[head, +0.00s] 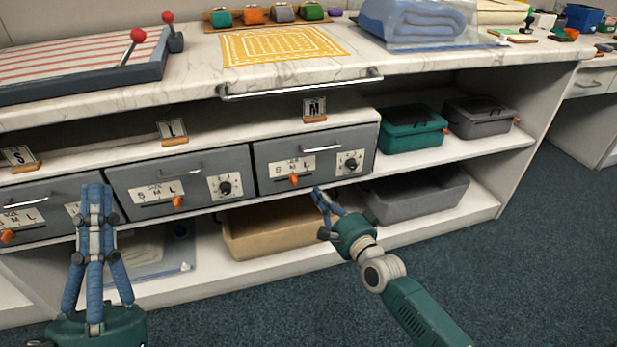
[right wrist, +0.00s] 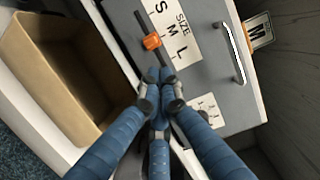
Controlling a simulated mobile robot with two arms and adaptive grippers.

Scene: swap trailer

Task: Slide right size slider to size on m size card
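The M card (head: 315,106) stands in a holder on the shelf above the right grey drawer (head: 345,146); it also shows in the right wrist view (right wrist: 258,30). That drawer's orange size slider (head: 294,180) sits in a dark slot beside the letters S, M, L. In the right wrist view the slider (right wrist: 152,42) lines up with M. My right gripper (head: 322,192) has its fingertips together just off the drawer front, near the slider's L end; no gap shows between them and nothing is held. My left gripper (head: 97,190) is shut and empty, in front of the left drawers.
The middle drawer has an L card (head: 172,131) and its slider (head: 177,201) near L. The left drawer has an S card (head: 18,157). A black dial (head: 350,164) is right of the slider. A tan bin (head: 265,238) stands on the shelf below.

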